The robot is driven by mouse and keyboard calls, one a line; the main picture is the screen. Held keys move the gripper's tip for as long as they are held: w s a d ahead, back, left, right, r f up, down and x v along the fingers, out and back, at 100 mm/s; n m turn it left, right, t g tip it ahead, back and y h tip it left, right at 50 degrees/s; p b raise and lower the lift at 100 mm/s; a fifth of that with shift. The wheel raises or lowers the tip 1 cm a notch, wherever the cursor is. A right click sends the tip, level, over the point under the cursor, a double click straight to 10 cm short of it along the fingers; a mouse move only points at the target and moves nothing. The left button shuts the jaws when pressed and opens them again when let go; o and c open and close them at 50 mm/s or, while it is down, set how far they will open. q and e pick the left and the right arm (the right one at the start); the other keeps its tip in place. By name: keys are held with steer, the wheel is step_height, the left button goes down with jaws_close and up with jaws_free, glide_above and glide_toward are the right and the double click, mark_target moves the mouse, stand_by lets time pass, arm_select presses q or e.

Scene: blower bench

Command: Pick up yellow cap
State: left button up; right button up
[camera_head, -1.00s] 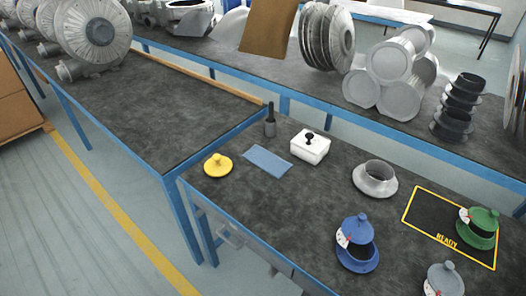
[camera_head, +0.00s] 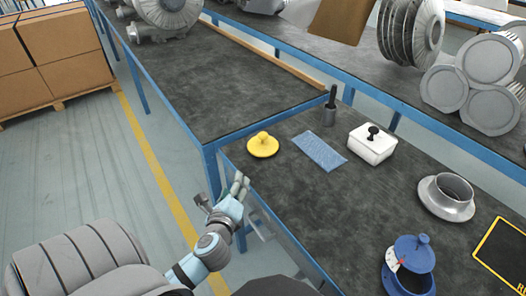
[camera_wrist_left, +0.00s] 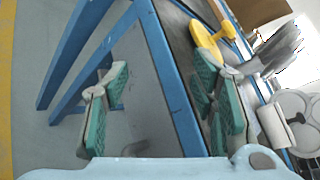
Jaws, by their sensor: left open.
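The yellow cap (camera_head: 263,145), a round disc with a knob on top, lies on the dark bench near its left corner. It also shows in the left wrist view (camera_wrist_left: 207,40), beyond the right-hand finger. My left gripper (camera_head: 239,186) is below and slightly left of the cap in the head view, beside the bench's blue edge. In the left wrist view the green-padded fingers (camera_wrist_left: 158,100) are spread wide apart with nothing between them. The gripper is apart from the cap. My right gripper is not in view.
Bench (camera_head: 320,205) is clear in front of the cloth.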

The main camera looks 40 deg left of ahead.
mark_target(262, 138)
arm_select(q)
steer(key=w+r+m+t, duration=0.1)
steer(key=w+m, duration=0.1)
steer(key=m, duration=0.2)
steer(key=w+r+m+t, duration=0.1)
steer(key=w+r+m, duration=0.1)
steer(key=m, duration=0.2)
steer(key=w+r+m+t+h, duration=0.1)
steer(key=w+r+m+t, duration=0.1)
steer(key=m, duration=0.1)
steer(key=shift+w+d+r+m, duration=0.1)
steer(key=shift+d+m, duration=0.15)
steer(key=shift+m, duration=0.15)
steer(key=x, duration=0.4)
steer(key=b+x, duration=0.1)
steer(key=x, duration=0.3)
steer(key=b+x, duration=0.1)
steer(key=x, duration=0.4)
steer(key=shift+w+d+r, duration=0.2)
steer(key=shift+d+r, duration=0.05)
steer(key=shift+d, duration=0.15)
steer(key=shift+s, duration=0.1)
steer(key=c, duration=0.3)
jaws_close()
